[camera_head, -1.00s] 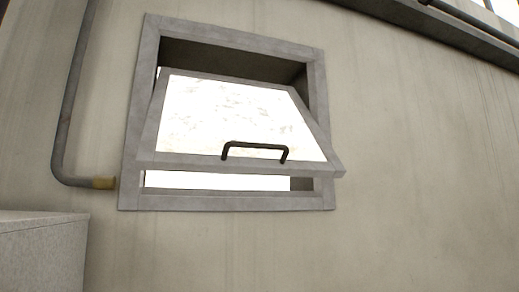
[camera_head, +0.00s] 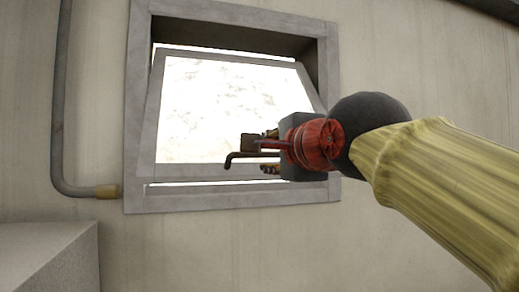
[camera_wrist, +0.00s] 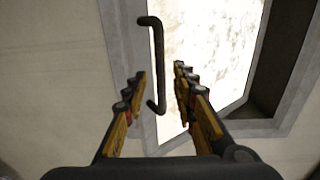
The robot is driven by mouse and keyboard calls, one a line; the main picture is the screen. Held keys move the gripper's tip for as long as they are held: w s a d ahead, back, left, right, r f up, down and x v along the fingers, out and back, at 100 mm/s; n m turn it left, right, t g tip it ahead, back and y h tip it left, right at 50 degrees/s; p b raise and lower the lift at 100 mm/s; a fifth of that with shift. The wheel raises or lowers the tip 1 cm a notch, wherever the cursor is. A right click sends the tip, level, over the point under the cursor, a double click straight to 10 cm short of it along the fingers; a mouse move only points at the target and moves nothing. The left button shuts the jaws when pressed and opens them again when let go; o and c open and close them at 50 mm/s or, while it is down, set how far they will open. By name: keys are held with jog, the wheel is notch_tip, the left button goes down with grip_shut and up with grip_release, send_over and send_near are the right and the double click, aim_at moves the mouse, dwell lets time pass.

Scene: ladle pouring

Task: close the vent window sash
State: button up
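The vent window sash (camera_head: 160,172) is a grey frame around a bright pane. It is tilted, its lower edge standing out from the wall frame (camera_head: 139,100), with a thin bright gap below. Its dark bar handle (camera_head: 238,156) is partly hidden by my gripper (camera_head: 265,156) in the head view. In the wrist view, my gripper (camera_wrist: 160,72) is open, and the handle (camera_wrist: 158,60) shows between its two fingers. A space shows on both sides of the bar; I cannot tell whether either finger touches it.
A grey pipe (camera_head: 58,100) with a brass end runs down the wall left of the window. A pale box-like block (camera_head: 45,260) stands at the lower left. The wall right of and below the window is clear.

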aim_at(264, 155)
jog(key=shift+p+x, duration=0.5)
jog(key=shift+x, duration=1.35)
jog(key=shift+c, duration=0.3)
grip_shut()
jog(key=shift+f, duration=0.1)
